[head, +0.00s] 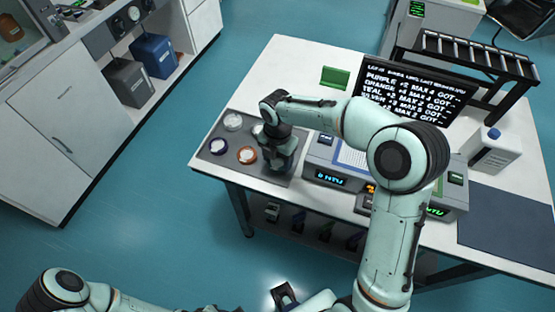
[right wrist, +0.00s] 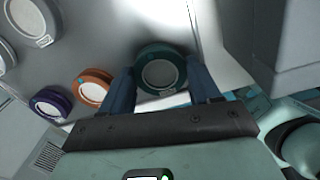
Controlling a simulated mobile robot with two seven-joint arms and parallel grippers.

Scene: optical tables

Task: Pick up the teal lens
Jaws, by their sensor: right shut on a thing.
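The teal lens (right wrist: 160,72) is a round disc with a dark teal rim and a pale centre. In the right wrist view it sits between the two blue fingers of my right gripper (right wrist: 160,88), which is shut on its rim. In the head view my right gripper (head: 277,168) is low at the right end of the grey mat (head: 225,172) and hides the teal lens. Whether the lens touches the mat is not clear. My left gripper (head: 285,296) seems to be the dark shape at the bottom edge; its jaws are unclear.
An orange-rimmed lens (head: 247,155), a purple-rimmed lens (head: 218,146) and a pale lens (head: 233,121) lie on the mat left of my right gripper. An instrument with lit displays (head: 325,176) stands close on the right. A screen (head: 420,92) and white jug (head: 495,150) are further right.

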